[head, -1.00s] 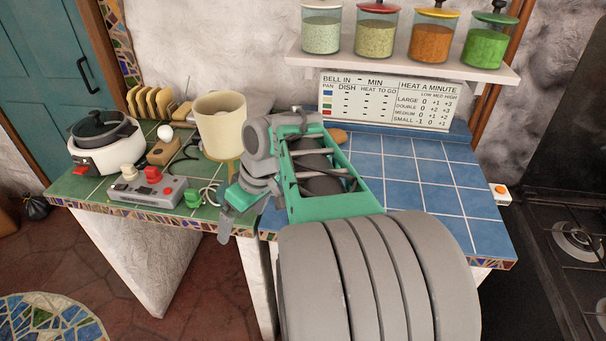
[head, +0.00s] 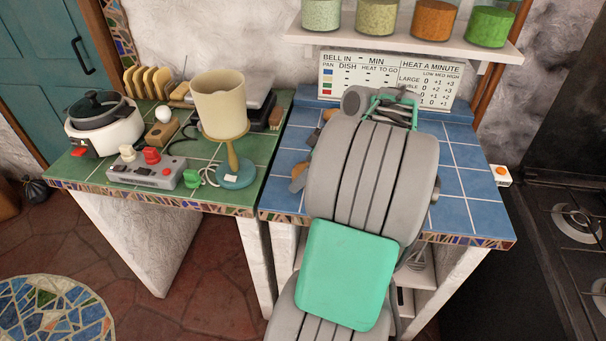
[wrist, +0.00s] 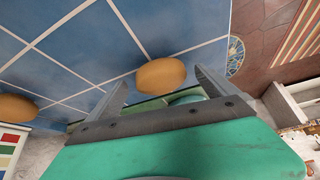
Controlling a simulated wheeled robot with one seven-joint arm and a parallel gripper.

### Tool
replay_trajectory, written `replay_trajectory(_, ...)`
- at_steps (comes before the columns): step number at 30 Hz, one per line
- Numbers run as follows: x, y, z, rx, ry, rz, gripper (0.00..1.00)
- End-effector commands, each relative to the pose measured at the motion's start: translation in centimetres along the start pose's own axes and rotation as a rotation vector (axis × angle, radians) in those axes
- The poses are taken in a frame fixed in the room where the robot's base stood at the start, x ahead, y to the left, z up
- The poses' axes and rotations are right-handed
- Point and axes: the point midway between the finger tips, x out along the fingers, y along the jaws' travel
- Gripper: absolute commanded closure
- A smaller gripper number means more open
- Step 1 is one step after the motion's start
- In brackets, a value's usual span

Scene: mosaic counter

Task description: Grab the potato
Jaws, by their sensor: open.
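A rounded orange-brown potato-like object (wrist: 160,76) lies on the blue tiled counter (wrist: 85,40). In the wrist view it shows between the open fingers of my gripper (wrist: 160,82), nearer the right finger; I cannot tell whether either finger touches it. A small part of it shows in the head view (head: 300,170), left of my arm. A second similar orange-brown object (wrist: 17,108) is at the left edge of the wrist view, and in the head view (head: 328,115) near the back board. My arm hides most of my gripper in the head view.
The green counter on the left holds a lamp (head: 221,100), a red-buttoned control box (head: 147,172), a pot cooker (head: 103,130) and a toast rack. A printed board (head: 345,75) stands at the back under a jar shelf. The blue tiles at right are clear.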

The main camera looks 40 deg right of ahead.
Motion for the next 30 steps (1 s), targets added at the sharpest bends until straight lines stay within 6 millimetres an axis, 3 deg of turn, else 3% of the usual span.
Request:
replay_trajectory(7,0.28,0.02,-0.02,0.001,0.0,0.001,0.05)
replay_trajectory(30,0.25,0.02,-0.01,0.002,0.0,0.001,0.68)
